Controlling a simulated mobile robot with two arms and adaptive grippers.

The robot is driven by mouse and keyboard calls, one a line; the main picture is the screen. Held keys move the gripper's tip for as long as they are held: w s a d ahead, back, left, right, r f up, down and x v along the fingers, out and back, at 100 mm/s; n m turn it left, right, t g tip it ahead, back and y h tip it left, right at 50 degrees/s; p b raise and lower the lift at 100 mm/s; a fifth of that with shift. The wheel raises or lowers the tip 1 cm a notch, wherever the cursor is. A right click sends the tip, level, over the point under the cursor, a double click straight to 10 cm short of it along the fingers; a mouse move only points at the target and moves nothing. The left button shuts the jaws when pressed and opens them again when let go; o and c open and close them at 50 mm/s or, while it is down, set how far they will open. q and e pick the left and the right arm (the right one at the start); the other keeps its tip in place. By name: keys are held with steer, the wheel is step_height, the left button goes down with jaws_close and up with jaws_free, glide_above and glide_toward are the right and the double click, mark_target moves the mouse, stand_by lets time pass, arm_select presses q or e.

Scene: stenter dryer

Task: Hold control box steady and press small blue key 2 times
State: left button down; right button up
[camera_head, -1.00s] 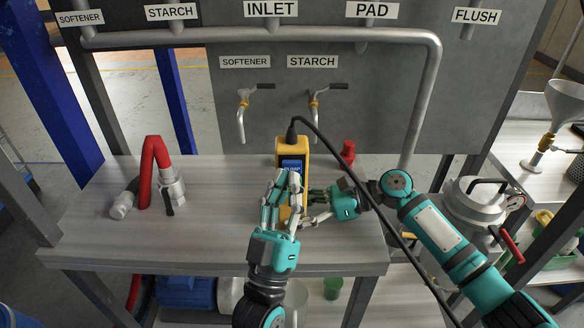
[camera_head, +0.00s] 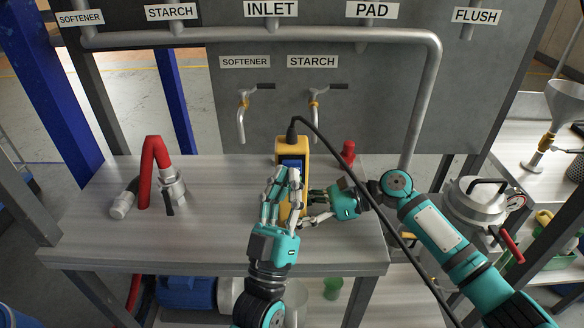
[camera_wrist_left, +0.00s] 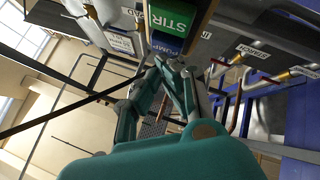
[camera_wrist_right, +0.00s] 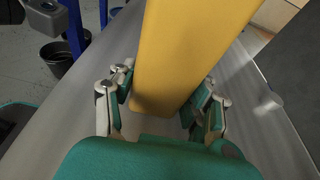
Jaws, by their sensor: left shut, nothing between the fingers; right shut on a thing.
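The yellow control box (camera_head: 284,148) stands upright on the grey bench with a black cable at its top. Its blue key (camera_head: 291,162) is partly hidden behind my left fingers; in the left wrist view the blue key (camera_wrist_left: 167,42) reads PUMP and lies beside a larger green STIR key (camera_wrist_left: 172,17). My left gripper (camera_head: 287,172) is shut and empty, its fingertips in front of the box, close to the blue key. I cannot tell whether they touch it. My right gripper (camera_head: 307,205) is shut on the lower box from the right; the right wrist view shows fingers on both sides of the box (camera_wrist_right: 185,50).
A small red object (camera_head: 348,152) stands behind my right gripper. Two taps (camera_head: 242,110) hang from the grey panel behind. The cable crosses over my right arm.

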arm_select(q)
steer(key=shift+w, duration=0.55)
stand_by(0.5)
steer(key=shift+s, duration=1)
steer(key=shift+s, duration=2.5)
steer(key=s, duration=0.3)
steer(key=shift+s, duration=0.35)
